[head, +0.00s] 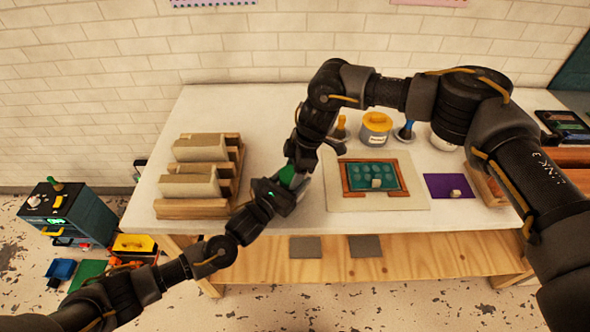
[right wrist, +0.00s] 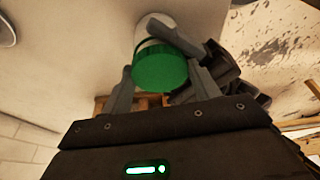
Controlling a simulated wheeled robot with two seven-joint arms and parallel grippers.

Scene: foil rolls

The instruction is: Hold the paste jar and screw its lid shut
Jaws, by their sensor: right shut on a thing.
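The paste jar shows in the right wrist view as a white body (right wrist: 155,27) with a green lid (right wrist: 161,69) at its end. In the head view only green (head: 287,174) shows between the two grippers, left of the table's middle; the white body is hidden. My right gripper (head: 293,165) comes down from above, its fingers on either side of the lid and shut on it. My left gripper (head: 281,190) comes from the lower left, with a dark finger against the jar body. I cannot tell whether the lid sits fully down.
A wooden rack with pale blocks (head: 198,172) stands at left. A yellow-lidded pot (head: 376,124), a framed green tray (head: 370,174) and a purple mat (head: 449,187) are at right. A dark blue machine (head: 68,213) stands on the floor at far left.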

